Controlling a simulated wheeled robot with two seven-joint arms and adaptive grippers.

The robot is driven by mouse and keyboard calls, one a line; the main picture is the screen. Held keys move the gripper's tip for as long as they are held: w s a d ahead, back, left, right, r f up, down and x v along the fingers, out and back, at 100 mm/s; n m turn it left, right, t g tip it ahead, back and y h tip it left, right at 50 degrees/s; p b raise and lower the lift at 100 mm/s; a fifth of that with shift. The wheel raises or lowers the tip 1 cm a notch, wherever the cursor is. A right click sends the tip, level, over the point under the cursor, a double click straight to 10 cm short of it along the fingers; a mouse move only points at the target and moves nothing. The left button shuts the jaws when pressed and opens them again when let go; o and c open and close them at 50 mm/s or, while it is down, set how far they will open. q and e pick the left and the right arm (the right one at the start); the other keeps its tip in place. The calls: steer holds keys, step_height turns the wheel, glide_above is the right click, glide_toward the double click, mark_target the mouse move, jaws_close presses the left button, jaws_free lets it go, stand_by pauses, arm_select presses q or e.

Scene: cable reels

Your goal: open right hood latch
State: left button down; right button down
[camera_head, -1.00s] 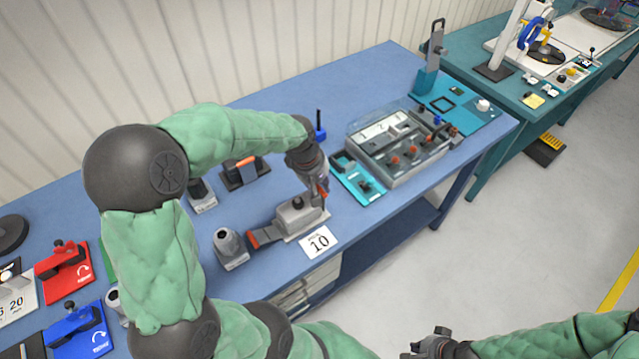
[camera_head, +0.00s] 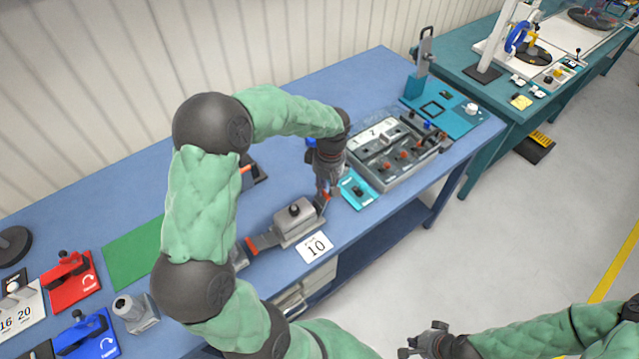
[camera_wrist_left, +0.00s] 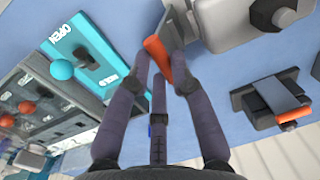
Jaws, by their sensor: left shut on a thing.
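The grey hooded box (camera_head: 296,222) with a black knob on top stands on the blue bench behind the card marked 10 (camera_head: 315,247). Its left latch, with a red handle (camera_head: 251,245), sticks out to the left. My left gripper (camera_head: 326,190) is at the box's right end, shut on the orange-red handle of the right latch. The left wrist view shows this orange handle (camera_wrist_left: 157,56) between the fingers, joined to a grey metal plate beside the box (camera_wrist_left: 235,20). My right gripper (camera_head: 428,340) is away from the bench at the bottom; its finger gap is unclear.
A teal plate marked OPEN (camera_head: 358,190) lies close to the right of my left gripper. Behind it is a grey panel with several orange knobs (camera_head: 403,155). Red (camera_head: 70,280) and blue (camera_head: 88,335) fixtures stand at the left. My left arm hides part of the bench.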

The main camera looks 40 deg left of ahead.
arm_select(q)
steer(key=w+f+g, duration=0.1)
steer(key=w+d+f+g+y+p, duration=0.1)
steer(key=w+g, duration=0.1)
steer(key=w+f+g, duration=0.1)
steer(key=g, duration=0.1)
steer(key=shift+w+d+y+p, duration=0.2)
steer(key=shift+y+p, duration=0.1)
steer(key=shift+p, duration=0.1)
steer(key=shift+w+d+f+g, duration=0.1)
steer(key=shift+w+f+g, duration=0.3)
steer(key=shift+g, duration=0.2)
steer(key=shift+w+d+f+b, duration=0.1)
steer(key=shift+w+f+b, duration=0.25)
steer(key=shift+f, duration=0.2)
steer(key=shift+w+d+f+b, duration=0.1)
steer(key=shift+w+f+b, duration=0.2)
steer(key=shift+f, duration=0.2)
steer(key=shift+s, duration=0.1)
steer(key=shift+f, duration=0.25)
steer(key=c, duration=1.1)
jaws_free()
steer(key=shift+r, duration=0.15)
